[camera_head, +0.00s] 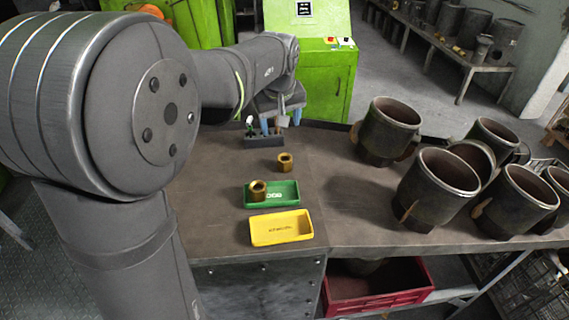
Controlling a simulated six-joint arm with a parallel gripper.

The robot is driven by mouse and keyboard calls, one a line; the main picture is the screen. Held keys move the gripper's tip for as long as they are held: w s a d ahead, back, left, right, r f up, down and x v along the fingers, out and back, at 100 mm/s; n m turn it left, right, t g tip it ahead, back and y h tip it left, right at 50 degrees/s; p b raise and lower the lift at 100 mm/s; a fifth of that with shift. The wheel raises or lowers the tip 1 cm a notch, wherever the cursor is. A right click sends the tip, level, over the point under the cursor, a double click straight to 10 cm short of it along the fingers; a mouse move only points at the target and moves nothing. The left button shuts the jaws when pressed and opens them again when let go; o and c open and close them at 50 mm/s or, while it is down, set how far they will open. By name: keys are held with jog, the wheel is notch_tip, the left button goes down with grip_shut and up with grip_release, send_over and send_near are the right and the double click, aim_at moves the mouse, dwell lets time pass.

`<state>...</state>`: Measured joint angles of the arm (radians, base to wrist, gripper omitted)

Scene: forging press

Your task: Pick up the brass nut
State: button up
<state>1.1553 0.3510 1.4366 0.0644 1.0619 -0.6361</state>
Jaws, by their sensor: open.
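One brass nut (285,162) lies on the brown worktop, behind the green tray. A second brass nut (258,190) sits in the left part of the green tray (288,190). My gripper (284,112) is at the far end of my arm, above the back of the worktop near a dark tool holder. It is behind and above both nuts, apart from them, and open. Its fingertips are small and partly mixed with the tools behind them, and I see nothing held between them.
A yellow tray (282,228) lies in front of the green tray. The dark tool holder (264,140) with several upright tools stands at the back. Several large metal cylinders (438,188) crowd the right side. A red crate (378,290) is below the worktop. The worktop is bare around the loose nut.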

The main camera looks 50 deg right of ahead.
jog(key=a+m, duration=0.2)
jog(key=m, duration=0.3)
send_near(285, 161)
jog(key=shift+w+a+f+h, duration=0.1)
jog(key=shift+a+f+h, duration=0.15)
jog(key=shift+f, duration=0.25)
jog(key=shift+a+f+h, duration=0.15)
jog(key=shift+a+f, duration=0.15)
jog(key=shift+f, duration=0.25)
jog(key=shift+t, duration=0.3)
jog(key=shift+d+x, duration=0.2)
jog(key=shift+x, duration=1.25)
jog(key=shift+d+x, duration=0.2)
jog(key=shift+x, duration=1.3)
jog(key=shift+r, duration=0.1)
jog(key=shift+c, duration=0.4)
jog(key=c, duration=1.3)
jog(key=shift+r, duration=0.1)
